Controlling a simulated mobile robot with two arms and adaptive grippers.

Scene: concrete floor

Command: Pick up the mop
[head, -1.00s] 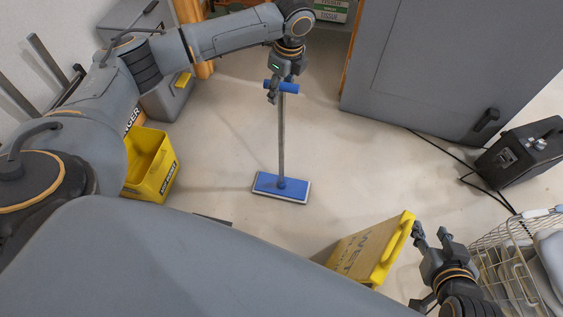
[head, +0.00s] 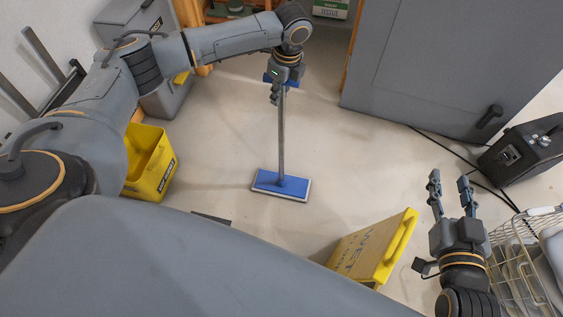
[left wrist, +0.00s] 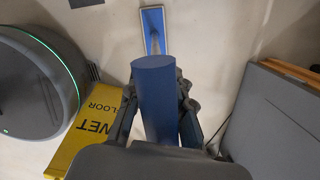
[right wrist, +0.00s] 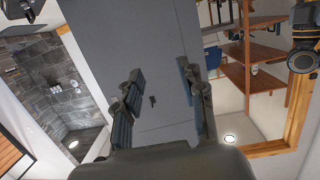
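The mop stands upright on the floor, with a flat blue head (head: 281,185), a grey pole (head: 281,135) and a blue crossbar handle (head: 267,78) at the top. My left gripper (head: 276,92) is at the handle, which it largely hides in the head view. In the left wrist view, the blue handle (left wrist: 158,100) lies between its fingers, which look open around it; contact is unclear. The mop head (left wrist: 153,28) shows beyond. My right gripper (head: 451,180) is open and empty, at the right, away from the mop. Its spread fingers (right wrist: 160,90) show in the right wrist view.
A yellow wet-floor sign (head: 372,250) stands between the mop and my right arm. A yellow bucket (head: 150,165) is at the left. A grey cabinet (head: 430,70), black case (head: 522,150) and wire basket (head: 530,265) are at the right. The floor around the mop head is clear.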

